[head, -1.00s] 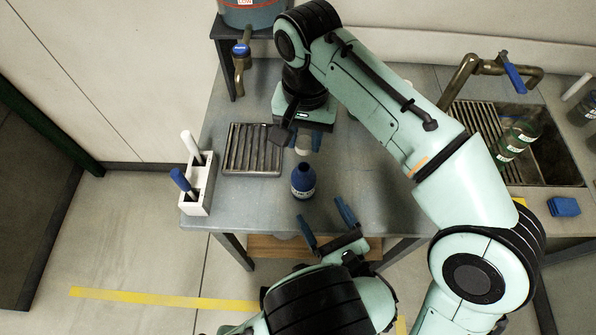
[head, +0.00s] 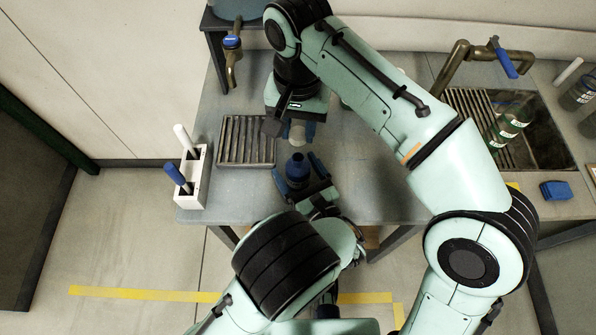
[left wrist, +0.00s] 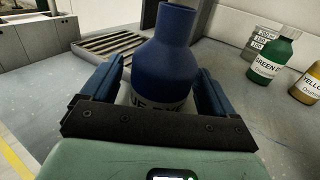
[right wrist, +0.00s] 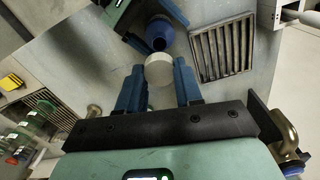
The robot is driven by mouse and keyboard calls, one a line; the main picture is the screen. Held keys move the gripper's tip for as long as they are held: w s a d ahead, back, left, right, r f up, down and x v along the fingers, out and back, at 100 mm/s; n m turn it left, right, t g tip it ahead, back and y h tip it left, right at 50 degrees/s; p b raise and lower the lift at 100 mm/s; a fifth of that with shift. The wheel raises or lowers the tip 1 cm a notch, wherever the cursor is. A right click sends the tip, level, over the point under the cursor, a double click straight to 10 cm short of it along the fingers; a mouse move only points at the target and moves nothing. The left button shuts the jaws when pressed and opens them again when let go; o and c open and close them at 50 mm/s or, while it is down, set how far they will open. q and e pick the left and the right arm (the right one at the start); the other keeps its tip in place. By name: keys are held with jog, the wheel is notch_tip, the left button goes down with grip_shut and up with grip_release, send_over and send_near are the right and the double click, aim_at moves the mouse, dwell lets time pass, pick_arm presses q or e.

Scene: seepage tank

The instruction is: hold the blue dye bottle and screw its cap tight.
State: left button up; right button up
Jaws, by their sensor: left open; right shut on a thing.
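The blue dye bottle (head: 297,170) stands upright and uncapped on the grey table near its front edge. In the left wrist view the bottle (left wrist: 172,55) rises between the blue fingers, its label partly hidden. My left gripper (head: 297,172) is open, one finger on each side of the bottle, and I cannot see contact. My right gripper (head: 297,132) is shut on the white cap (right wrist: 159,69), behind and apart from the bottle in the head view. In the right wrist view the bottle's open mouth (right wrist: 158,43) shows just beyond the cap.
A slatted drain tray (head: 246,141) lies left of the bottle. A white holder (head: 191,178) with two handled tools stands at the table's left edge. A brass tap (head: 232,62) hangs behind. A sink (head: 540,140) with green bottles and a blue block (head: 556,190) are right.

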aim_at(299, 157)
pick_arm(q)
jog(key=shift+x, duration=0.9)
jog(key=c, duration=1.5)
pick_arm(e)
jog(key=shift+f, duration=2.55)
jog(key=shift+f, duration=0.85)
jog(key=shift+f, duration=0.6)
